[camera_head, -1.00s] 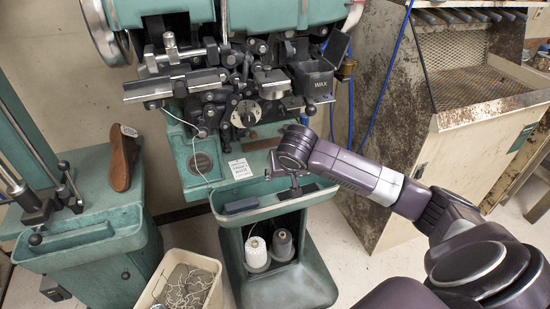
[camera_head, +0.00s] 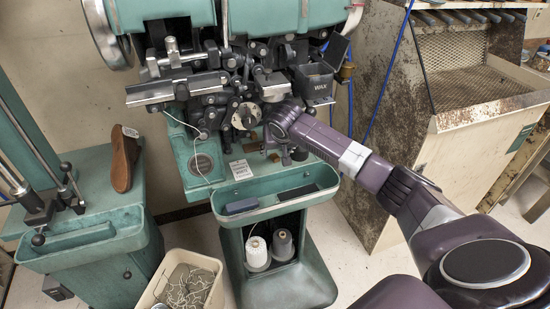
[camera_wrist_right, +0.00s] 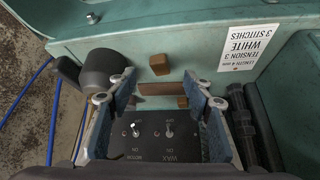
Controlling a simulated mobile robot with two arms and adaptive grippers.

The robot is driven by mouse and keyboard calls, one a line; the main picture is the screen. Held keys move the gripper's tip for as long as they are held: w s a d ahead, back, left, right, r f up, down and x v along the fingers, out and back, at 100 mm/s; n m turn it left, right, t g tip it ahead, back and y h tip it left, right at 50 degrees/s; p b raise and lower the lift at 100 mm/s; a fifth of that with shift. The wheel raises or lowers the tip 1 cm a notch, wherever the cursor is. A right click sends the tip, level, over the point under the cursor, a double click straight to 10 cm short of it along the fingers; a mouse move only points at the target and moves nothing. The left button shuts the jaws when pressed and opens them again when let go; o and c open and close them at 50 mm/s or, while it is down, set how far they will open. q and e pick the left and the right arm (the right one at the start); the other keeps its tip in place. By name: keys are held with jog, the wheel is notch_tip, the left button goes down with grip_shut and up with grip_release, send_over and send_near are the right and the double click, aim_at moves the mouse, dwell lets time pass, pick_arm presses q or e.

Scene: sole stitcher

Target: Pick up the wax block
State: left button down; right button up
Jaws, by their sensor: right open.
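I cannot tell for sure which piece is the wax block. In the right wrist view a small brown block (camera_wrist_right: 160,64) sits on the teal machine surface, beyond my fingertips. A flat brown bar (camera_wrist_right: 160,89) lies nearer, level with the gap between the fingers. In the head view a blue-grey block (camera_head: 242,206) lies in the left part of the teal tray (camera_head: 267,210). My right gripper (camera_wrist_right: 160,92) is open with nothing held. In the head view this gripper (camera_head: 285,155) is above the tray's back edge, partly hidden by its wrist. My left gripper is out of view.
A black switch panel (camera_wrist_right: 160,135) marked WAX and MOTOR shows between my right fingers. A dark cylinder (camera_wrist_right: 103,68) stands beside the left finger. A box marked WAX (camera_head: 317,84) is on the stitching machine.

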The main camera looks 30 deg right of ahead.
aim_at(275, 156)
jog(key=x, duration=0.4)
jog(key=c, duration=1.1)
jog(key=shift+o, duration=0.2)
